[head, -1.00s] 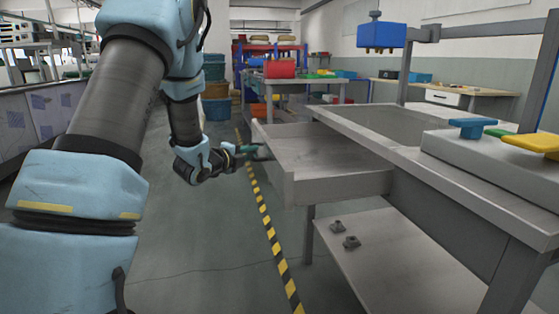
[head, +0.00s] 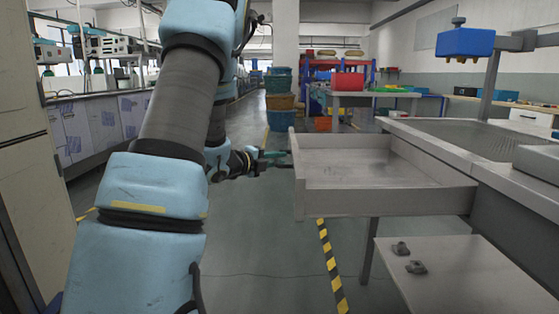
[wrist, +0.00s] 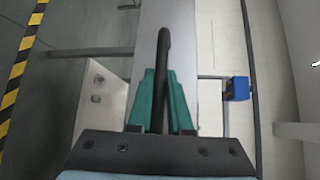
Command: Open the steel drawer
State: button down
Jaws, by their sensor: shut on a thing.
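The steel drawer (head: 384,202) is grey, empty and pulled far out to the left from the bench (head: 505,215) in the head view. My gripper (head: 288,158) is at the drawer's outer left front. In the wrist view, the green fingers of my gripper (wrist: 162,95) are closed around a dark bar handle (wrist: 164,50) that runs along the pale drawer front (wrist: 182,25). In the head view the handle is too small to make out clearly.
A lower shelf (head: 450,270) with two small metal parts (head: 408,258) is under the bench. A blue device (head: 465,42) hangs above the bench. Bins (head: 281,100) stand at the back. The floor left of the drawer is open, with a yellow-black stripe (head: 331,265).

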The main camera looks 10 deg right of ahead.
jog(key=c, duration=0.8)
grip_release()
jog(key=shift+d, duration=0.1)
jog(key=shift+c, duration=0.2)
jog(key=shift+s, duration=0.1)
jog(key=v, duration=1.1)
jog(key=shift+w, duration=0.25)
